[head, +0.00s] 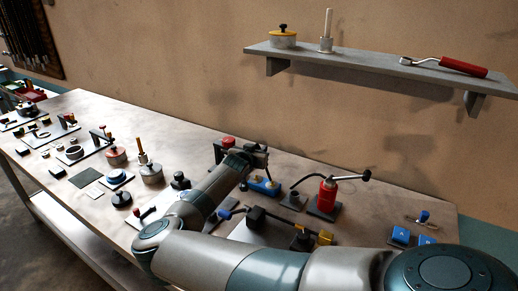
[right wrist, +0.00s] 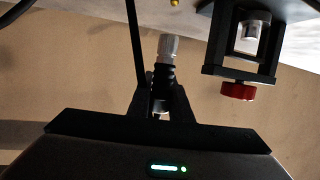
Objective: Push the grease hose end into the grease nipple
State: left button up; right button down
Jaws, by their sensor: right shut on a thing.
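My right gripper (right wrist: 163,98) is shut on the grease hose end (right wrist: 168,50), which has a silver metal tip and a dark ribbed body. The tip points to the top of the right wrist view. A small brass piece (right wrist: 174,3), perhaps the grease nipple, is cut off by the top edge, apart from the tip. In the head view my right gripper (head: 259,156) is small and dark, above the back of the bench, and I cannot make out the hose end or nipple there. My left gripper is not in view.
A dark frame with a red knob (right wrist: 238,91) stands close to the right of the hose end. A dark rod or hose (right wrist: 135,35) runs on its left. A blue block (head: 264,186) and a red pump-like device (head: 327,194) stand nearby on the bench (head: 375,210).

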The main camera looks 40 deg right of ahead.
jog(key=shift+f+b, duration=0.55)
jog(key=shift+f, duration=0.6)
jog(key=shift+f+b, duration=0.75)
jog(key=shift+f, duration=0.3)
jog(key=c, duration=1.5)
grip_release()
jog(key=shift+c, duration=0.2)
jog(key=shift+r, duration=0.15)
